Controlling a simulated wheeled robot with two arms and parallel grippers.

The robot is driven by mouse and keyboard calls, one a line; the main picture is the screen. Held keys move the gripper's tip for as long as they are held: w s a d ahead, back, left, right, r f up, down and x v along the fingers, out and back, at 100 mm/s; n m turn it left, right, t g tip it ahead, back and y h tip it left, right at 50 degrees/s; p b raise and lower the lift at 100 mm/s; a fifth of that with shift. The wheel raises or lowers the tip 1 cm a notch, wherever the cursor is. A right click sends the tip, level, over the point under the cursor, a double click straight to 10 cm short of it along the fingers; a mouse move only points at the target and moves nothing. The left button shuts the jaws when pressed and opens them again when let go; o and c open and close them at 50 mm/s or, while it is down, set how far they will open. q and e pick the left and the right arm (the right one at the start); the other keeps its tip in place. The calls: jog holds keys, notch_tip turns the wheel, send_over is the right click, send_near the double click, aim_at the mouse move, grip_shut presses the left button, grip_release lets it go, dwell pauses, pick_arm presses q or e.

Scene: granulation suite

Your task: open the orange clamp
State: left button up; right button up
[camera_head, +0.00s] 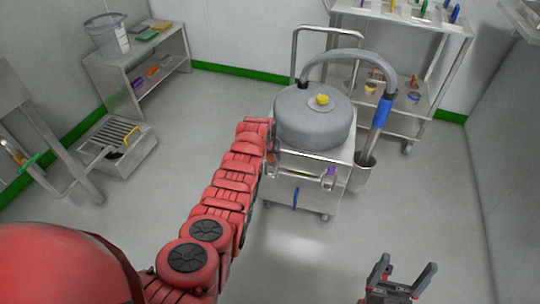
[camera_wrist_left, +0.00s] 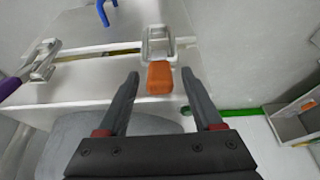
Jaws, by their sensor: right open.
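The orange clamp, a metal latch with an orange grip (camera_wrist_left: 160,78), is on the side of the steel machine (camera_wrist_left: 75,70) in the left wrist view. In the head view only a small orange-brown bit of it (camera_head: 271,158) shows beside my arm. My left gripper (camera_wrist_left: 160,74) is open, with one finger on each side of the orange grip and visible gaps between. My right gripper (camera_head: 402,271) is open and empty at the lower right.
A purple-handled clamp (camera_head: 329,178) is on the machine's front, right of the orange one. A blue handle (camera_head: 295,198) sits below. A grey lid (camera_head: 312,118) with a hose (camera_head: 350,56) tops the machine. Shelves (camera_head: 140,72) stand back left. The floor in front is clear.

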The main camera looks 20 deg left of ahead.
pick_arm(q)
grip_shut()
